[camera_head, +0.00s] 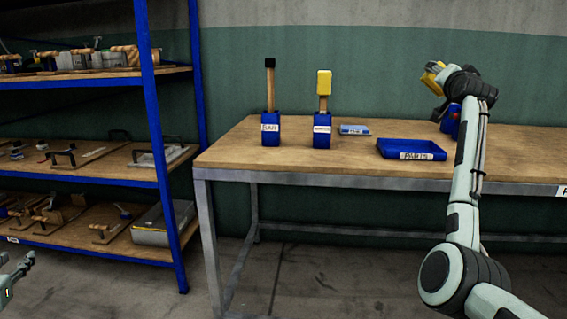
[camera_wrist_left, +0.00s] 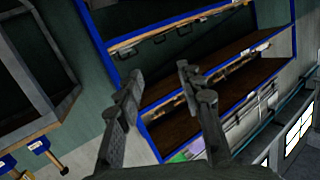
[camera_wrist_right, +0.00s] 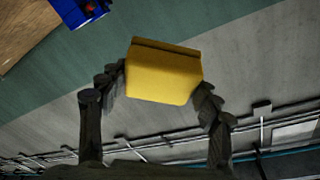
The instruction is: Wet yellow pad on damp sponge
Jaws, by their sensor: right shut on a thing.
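A yellow pad (camera_wrist_right: 165,75) with a brown edge is between the fingers of my right gripper (camera_wrist_right: 155,90), which is shut on it. In the head view the right gripper (camera_head: 437,78) holds it in the air above the back right of the table, clear of the tabletop. A small flat light-blue piece (camera_head: 354,130) with a label lies on the table; I cannot tell whether it is the damp sponge. My left gripper (camera_wrist_left: 158,80) is open and empty, and shows at the lower left edge in the head view (camera_head: 18,270), away from the table.
On the wooden table (camera_head: 270,158) stand two blue holders, one with a black-tipped tool (camera_head: 270,85), one with a yellow-headed tool (camera_head: 323,84). A labelled blue tray (camera_head: 400,148) lies right of them. A blue object (camera_head: 446,122) is partly behind my right arm. Loaded shelves (camera_head: 100,170) stand left.

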